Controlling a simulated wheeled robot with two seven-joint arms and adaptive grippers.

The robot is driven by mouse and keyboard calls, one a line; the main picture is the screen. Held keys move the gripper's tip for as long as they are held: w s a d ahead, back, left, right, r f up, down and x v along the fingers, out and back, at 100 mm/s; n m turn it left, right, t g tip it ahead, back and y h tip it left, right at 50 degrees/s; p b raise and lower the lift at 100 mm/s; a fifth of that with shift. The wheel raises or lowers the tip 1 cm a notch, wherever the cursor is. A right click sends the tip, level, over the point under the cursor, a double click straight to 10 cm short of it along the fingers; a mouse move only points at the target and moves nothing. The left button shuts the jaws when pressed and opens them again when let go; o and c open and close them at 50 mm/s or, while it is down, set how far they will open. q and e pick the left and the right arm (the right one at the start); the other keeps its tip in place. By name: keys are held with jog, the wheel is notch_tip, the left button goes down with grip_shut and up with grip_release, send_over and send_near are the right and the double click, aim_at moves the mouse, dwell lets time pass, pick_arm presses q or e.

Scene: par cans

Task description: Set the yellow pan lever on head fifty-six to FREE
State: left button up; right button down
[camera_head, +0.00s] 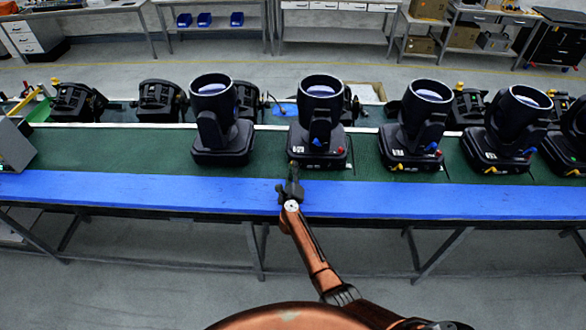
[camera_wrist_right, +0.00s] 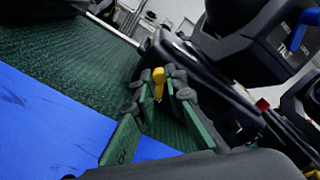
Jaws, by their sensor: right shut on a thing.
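The moving head in front of my right arm is a black par can (camera_head: 320,118) standing upright on a dark base; I cannot read its number. My right gripper (camera_head: 294,168) reaches over the blue front strip to the left front corner of that base. In the right wrist view the yellow lever (camera_wrist_right: 158,77) stands out from the base edge between the fingertips of the right gripper (camera_wrist_right: 164,87), which is shut on it. The lever's lower part and any marking beside it cannot be made out. In the head view the gripper hides the lever. My left gripper is not in view.
More black heads stand in a row on the green mat (camera_head: 120,150), one to the left (camera_head: 220,125) and several to the right. A blue lever (camera_wrist_right: 298,32) and a red knob (camera_wrist_right: 262,104) show nearby. The blue front strip (camera_head: 420,198) is clear.

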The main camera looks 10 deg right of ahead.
jog(key=c, duration=1.9)
grip_release()
jog(key=shift+a, duration=0.1)
jog(key=shift+c, duration=0.2)
notch_tip(320, 180, up, 10)
